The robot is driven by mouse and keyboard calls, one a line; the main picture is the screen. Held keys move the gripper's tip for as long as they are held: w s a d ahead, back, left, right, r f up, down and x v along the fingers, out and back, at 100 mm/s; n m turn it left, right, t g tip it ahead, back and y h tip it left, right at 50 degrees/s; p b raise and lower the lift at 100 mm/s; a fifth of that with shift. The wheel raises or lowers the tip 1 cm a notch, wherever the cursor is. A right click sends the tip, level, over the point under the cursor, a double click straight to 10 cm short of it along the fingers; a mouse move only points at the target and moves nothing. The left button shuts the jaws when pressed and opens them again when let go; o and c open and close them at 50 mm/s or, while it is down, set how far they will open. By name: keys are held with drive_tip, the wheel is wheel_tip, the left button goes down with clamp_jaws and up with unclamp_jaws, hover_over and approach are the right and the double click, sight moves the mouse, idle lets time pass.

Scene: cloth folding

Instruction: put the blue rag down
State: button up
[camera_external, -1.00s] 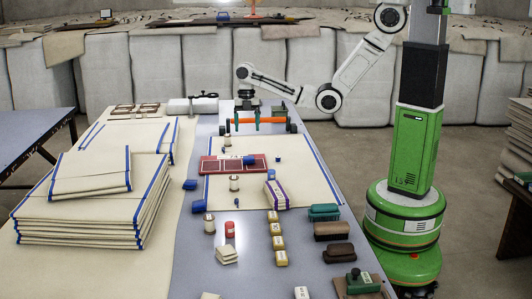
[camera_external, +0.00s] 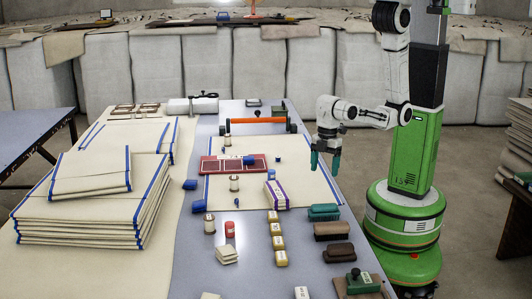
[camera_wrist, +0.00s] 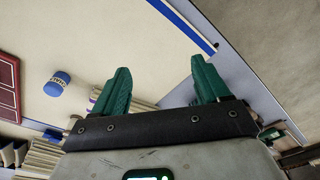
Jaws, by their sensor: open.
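Small blue pieces lie on the table; I cannot tell for sure which is the blue rag. One blue piece (camera_external: 249,160) lies at the red tray (camera_external: 215,165) on the cream cloth (camera_external: 286,152). Two more, an upper blue piece (camera_external: 190,184) and a lower blue piece (camera_external: 199,206), lie left of the cloth. My gripper (camera_external: 325,167) hangs above the cloth's right edge, fingers down, apart from all of them. In the wrist view its green fingers (camera_wrist: 160,82) are wide apart with nothing between them.
An orange bar (camera_external: 258,121) stands at the far end. Folded cloth stacks (camera_external: 85,210) fill the left side.

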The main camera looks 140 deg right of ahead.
drive_tip(key=shift+m, duration=0.7)
drive_tip(key=s, duration=0.1)
drive_tip(key=s+a+r, duration=0.1)
drive_tip(key=s+a, duration=0.1)
drive_tip(key=shift+s+a+r, duration=0.15)
drive_tip(key=shift+r, duration=0.1)
idle(0.8)
